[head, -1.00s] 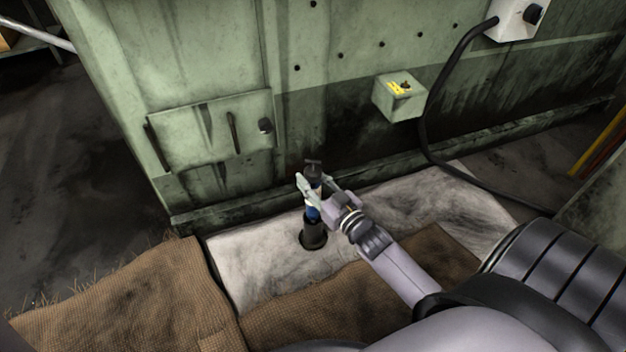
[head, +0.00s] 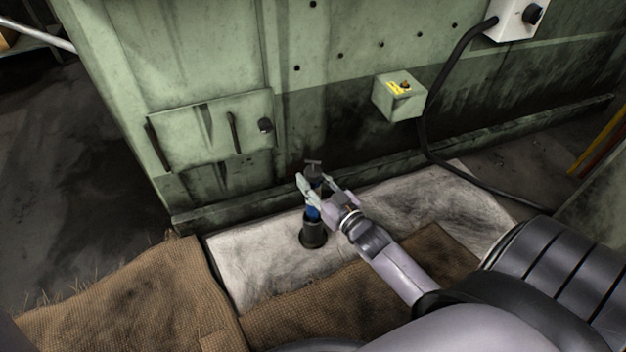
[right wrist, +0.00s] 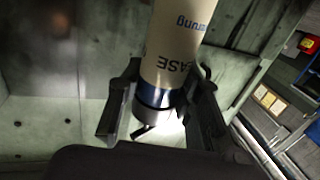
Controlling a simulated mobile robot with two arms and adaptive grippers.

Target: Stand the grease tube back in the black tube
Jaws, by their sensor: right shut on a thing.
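The grease tube (head: 313,212) stands about upright in the head view, with a blue part low down and a dark cap with a crossbar on top. My right gripper (head: 314,184) is shut on it near the cap. The right wrist view shows the cream, lettered grease tube (right wrist: 176,50) and its blue band between the two fingers (right wrist: 158,105). The black tube (head: 313,238) stands on the pale mat, directly below the grease tube in the head view. The grease tube's lower end meets the black tube's mouth there; how deep it sits is hidden. My left gripper is not in view.
A green machine wall (head: 330,110) rises close behind the tubes, with a small box and yellow label (head: 399,95) on it. A black cable (head: 424,140) hangs at the right. The pale mat (head: 255,260) is clear left of the black tube; brown sacking (head: 130,300) lies in front.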

